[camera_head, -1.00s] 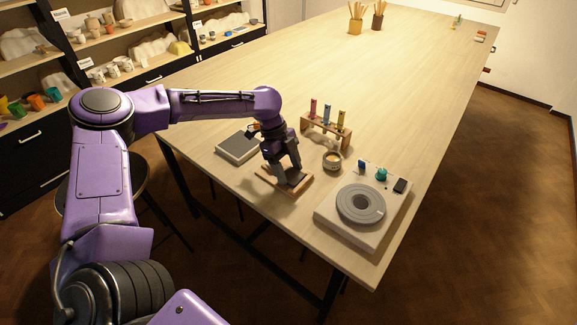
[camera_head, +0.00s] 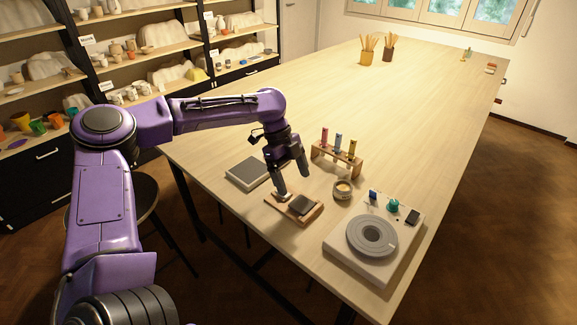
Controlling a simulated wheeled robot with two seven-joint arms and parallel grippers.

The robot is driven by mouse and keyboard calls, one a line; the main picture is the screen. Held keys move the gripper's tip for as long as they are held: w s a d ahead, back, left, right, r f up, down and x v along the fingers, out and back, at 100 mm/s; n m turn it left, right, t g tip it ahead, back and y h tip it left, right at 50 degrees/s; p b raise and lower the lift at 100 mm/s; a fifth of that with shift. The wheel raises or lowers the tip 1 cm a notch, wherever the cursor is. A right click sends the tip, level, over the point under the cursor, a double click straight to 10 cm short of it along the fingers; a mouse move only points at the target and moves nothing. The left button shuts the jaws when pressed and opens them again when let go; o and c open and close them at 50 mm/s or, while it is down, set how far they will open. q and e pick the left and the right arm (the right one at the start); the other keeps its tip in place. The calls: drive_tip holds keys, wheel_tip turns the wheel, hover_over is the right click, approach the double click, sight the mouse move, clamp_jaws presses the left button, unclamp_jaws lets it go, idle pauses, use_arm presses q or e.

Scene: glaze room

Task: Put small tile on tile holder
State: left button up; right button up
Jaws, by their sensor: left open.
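A wooden tile holder (camera_head: 309,217) lies on the table near its front edge. A small dark square tile (camera_head: 301,204) lies on it, toward its right part. A small pale item shows on its left part, by a fingertip; I cannot tell what it is. My left gripper (camera_head: 293,183) points down just behind and above the holder. Its two fingers are apart, with nothing seen between them, and the tile is in front of them. Whether the left fingertip touches the holder is hard to tell. My right gripper is out of view.
A grey slab (camera_head: 250,172) lies left of the holder. A wooden rack (camera_head: 337,159) with several coloured tubes stands behind, and a small round jar (camera_head: 342,189) is close on the right. A turntable unit (camera_head: 373,237) stands at front right. The table's far middle is clear.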

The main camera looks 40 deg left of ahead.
use_arm(q)
drive_tip(key=v, duration=0.5)
drive_tip(key=shift+a+r, duration=0.1)
drive_tip(key=shift+r, duration=0.2)
